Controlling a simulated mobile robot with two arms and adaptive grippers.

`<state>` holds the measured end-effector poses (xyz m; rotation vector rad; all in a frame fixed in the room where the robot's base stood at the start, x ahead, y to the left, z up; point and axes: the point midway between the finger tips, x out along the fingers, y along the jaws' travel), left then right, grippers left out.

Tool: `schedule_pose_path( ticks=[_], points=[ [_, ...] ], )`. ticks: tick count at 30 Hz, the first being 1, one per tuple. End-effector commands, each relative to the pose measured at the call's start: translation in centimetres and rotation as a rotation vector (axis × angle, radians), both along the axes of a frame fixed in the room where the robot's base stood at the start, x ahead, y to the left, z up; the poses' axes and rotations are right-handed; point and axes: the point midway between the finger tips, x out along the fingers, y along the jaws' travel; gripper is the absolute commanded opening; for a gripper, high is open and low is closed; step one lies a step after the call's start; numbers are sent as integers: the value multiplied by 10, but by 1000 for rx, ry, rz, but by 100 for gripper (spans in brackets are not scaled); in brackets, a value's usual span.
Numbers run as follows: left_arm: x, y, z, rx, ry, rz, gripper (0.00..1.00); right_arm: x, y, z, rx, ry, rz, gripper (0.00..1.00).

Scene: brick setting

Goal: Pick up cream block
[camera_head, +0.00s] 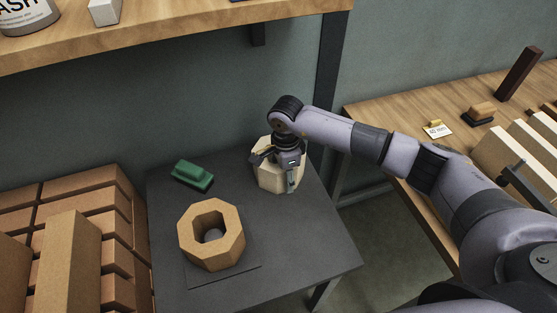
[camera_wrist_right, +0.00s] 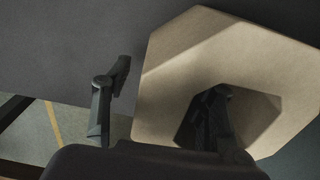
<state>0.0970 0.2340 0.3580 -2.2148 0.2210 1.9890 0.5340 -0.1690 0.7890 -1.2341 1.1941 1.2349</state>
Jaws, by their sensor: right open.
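The cream block (camera_head: 268,178) is a pale octagonal block near the back right of the dark table. It fills much of the right wrist view (camera_wrist_right: 180,80), where a dark central hole shows. My right gripper (camera_head: 279,164) is at the block, partly covering it in the head view. In the right wrist view the fingers are apart: one finger (camera_wrist_right: 112,85) is outside the block's left edge, the other in front of or inside the hole. I cannot tell whether either finger touches the block. My left gripper is not in view.
An orange-tan octagonal block (camera_head: 232,250) with a hole sits on a dark plate (camera_head: 205,276) at the table's front. A green block (camera_head: 192,176) lies at back left. Stacked bricks (camera_head: 62,240) stand left of the dark table (camera_head: 305,255). A wooden bench (camera_head: 400,100) is at right.

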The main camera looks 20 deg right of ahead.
Motion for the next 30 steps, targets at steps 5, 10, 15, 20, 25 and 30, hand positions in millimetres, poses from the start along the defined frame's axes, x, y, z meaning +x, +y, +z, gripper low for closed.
schedule_pose_path(
  ticks=[5,10,15,20,25,30],
  points=[
    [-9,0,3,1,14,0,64,0,0,-17,1,0,0,52],
    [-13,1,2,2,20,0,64,0,0,-19,0,-1,0,52],
    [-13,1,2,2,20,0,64,0,0,-19,0,-1,0,46],
    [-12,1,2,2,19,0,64,0,0,-18,0,-1,0,35],
    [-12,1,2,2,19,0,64,0,0,-18,0,-1,0,24],
    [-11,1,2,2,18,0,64,0,0,-18,0,-1,0,12]
  ],
)
